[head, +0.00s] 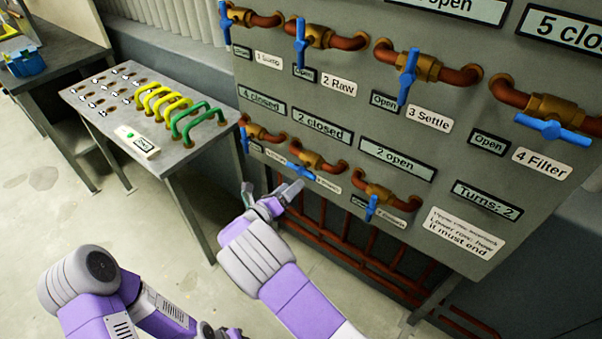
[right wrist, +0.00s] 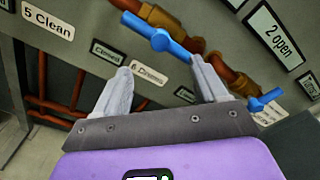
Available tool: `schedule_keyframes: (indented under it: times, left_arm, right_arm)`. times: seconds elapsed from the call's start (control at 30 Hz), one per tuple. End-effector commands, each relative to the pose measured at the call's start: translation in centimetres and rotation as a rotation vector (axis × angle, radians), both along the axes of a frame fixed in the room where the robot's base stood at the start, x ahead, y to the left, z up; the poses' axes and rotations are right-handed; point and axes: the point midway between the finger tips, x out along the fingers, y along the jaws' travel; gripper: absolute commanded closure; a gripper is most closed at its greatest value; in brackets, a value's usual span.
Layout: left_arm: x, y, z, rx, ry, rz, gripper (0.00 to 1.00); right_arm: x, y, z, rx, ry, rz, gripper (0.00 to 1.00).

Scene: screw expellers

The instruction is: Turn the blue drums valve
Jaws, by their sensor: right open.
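The lower-row valve with the label that seems to read "6 Drums" (right wrist: 148,73) has a blue lever handle (head: 300,172) on a brass body. In the right wrist view this handle (right wrist: 160,40) slants across just beyond my fingertips, with a "Closed" tag below it. My right gripper (head: 270,192) is open and empty, close in front of and below this valve; its two grey fingers (right wrist: 158,83) point at the panel. No grip on the handle shows. My left gripper (head: 220,332) is low at the bottom edge, partly cut off, its jaws unclear.
The grey panel carries other blue-handled valves, such as the upper "3 Settle" valve (head: 408,76) and the lower valve to the right (head: 372,207). A sign reads "Turns: 2" (head: 487,199). A table (head: 185,160) with yellow and green handles stands left. Red pipes run below the panel.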

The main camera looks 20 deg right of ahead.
Motion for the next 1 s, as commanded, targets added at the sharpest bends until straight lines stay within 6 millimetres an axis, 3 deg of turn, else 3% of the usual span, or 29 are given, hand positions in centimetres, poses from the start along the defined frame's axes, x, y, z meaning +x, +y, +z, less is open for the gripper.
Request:
schedule_keyframes:
  times: [0.13, 0.53, 0.93, 1.0]
  left_arm:
    - [0.0, 0.0, -0.4, 0.000, 0.000, 0.000, 0.60]
    - [0.0, 0.0, -2.0, 0.000, 0.000, 0.000, 0.60]
    - [0.0, 0.0, -2.1, 0.000, 0.000, 0.000, 0.60]
    - [0.0, 0.0, -2.1, 0.000, 0.000, 0.000, 0.60]
  right_arm:
    - [1.0, 0.1, 1.3, -0.053, -0.020, 0.018, 0.28]
    - [4.5, -4.5, 1.2, -0.048, -0.018, 0.018, 0.28]
    - [5.1, -5.2, 1.3, -0.047, -0.016, 0.018, 0.28]
    - [5.0, -5.2, 1.3, -0.047, -0.016, 0.018, 0.39]
